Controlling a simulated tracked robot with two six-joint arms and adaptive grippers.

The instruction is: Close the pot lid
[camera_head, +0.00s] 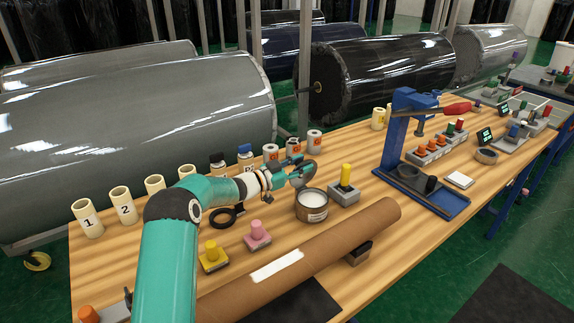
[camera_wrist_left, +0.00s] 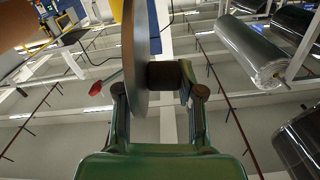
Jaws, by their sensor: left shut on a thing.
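The pot (camera_head: 312,207) is a short brown-sided can with a pale label, open at the top and showing white contents. It stands on the wooden table. The lid (camera_head: 305,174) is a grey disc just above and behind the pot, tilted and apart from it. My left gripper (camera_head: 291,171) is shut on the lid. In the left wrist view the lid (camera_wrist_left: 140,50) shows nearly edge-on, with its dark knob (camera_wrist_left: 164,75) between the fingers of the left gripper (camera_wrist_left: 155,85). My right gripper is not in view.
A grey block with a yellow knob (camera_head: 345,187) stands right of the pot. A long brown cardboard roll (camera_head: 330,245) lies in front. A black ring (camera_head: 222,218), pink-knobbed block (camera_head: 257,236) and yellow-knobbed block (camera_head: 212,256) lie to the left. A blue press stand (camera_head: 392,135) rises at right.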

